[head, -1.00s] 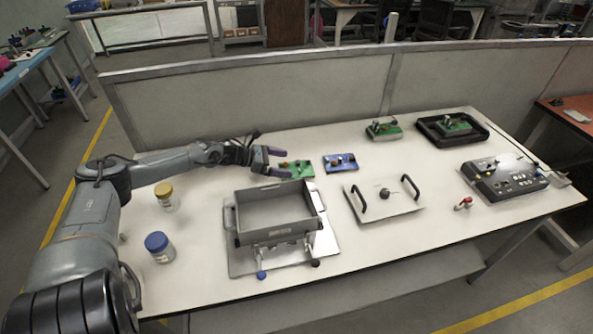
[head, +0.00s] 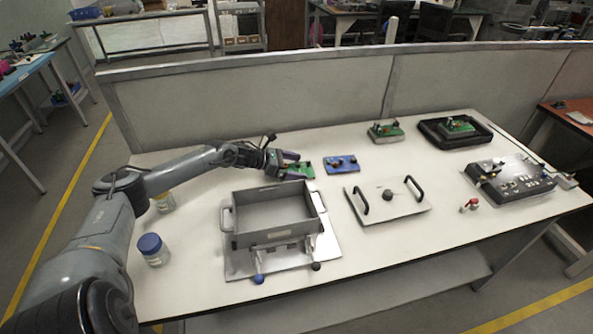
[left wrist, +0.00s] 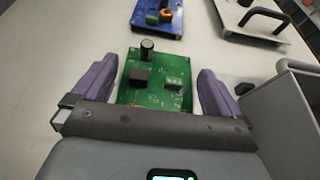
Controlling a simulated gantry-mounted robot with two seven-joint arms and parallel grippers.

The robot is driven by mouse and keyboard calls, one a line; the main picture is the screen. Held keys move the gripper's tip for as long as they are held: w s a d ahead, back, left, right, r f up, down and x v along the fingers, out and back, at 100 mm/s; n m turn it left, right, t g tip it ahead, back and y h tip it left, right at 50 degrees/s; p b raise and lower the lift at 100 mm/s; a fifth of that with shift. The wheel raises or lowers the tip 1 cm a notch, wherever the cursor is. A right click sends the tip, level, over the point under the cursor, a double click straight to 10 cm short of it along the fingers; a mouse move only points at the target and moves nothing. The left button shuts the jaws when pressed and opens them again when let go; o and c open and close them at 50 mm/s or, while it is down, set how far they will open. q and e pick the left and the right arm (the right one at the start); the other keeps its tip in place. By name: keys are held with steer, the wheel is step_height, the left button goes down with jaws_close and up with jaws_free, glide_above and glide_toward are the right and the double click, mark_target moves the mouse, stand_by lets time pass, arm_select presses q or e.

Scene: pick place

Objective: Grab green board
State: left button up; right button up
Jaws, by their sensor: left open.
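The green board (head: 306,171) lies on the white table, behind the grey box, with the blue board just to its right. In the left wrist view the green board (left wrist: 152,78) shows a black capacitor, a dark block and a green terminal. My left gripper (head: 289,163) is at the board, its near part covering some of it. In the left wrist view the open purple fingers of the left gripper (left wrist: 156,85) stand on either side of the board, with a gap at the right finger. The right gripper is not in view.
The grey box (head: 272,213) stands close in front of the board, and its wall shows at right in the wrist view. The blue board (head: 341,164) is beside it. A handled plate (head: 388,203) and two jars (head: 153,250) are on the table.

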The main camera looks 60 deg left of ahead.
arm_select(q)
steer(key=c, duration=0.8)
steer(key=shift+r, duration=0.1)
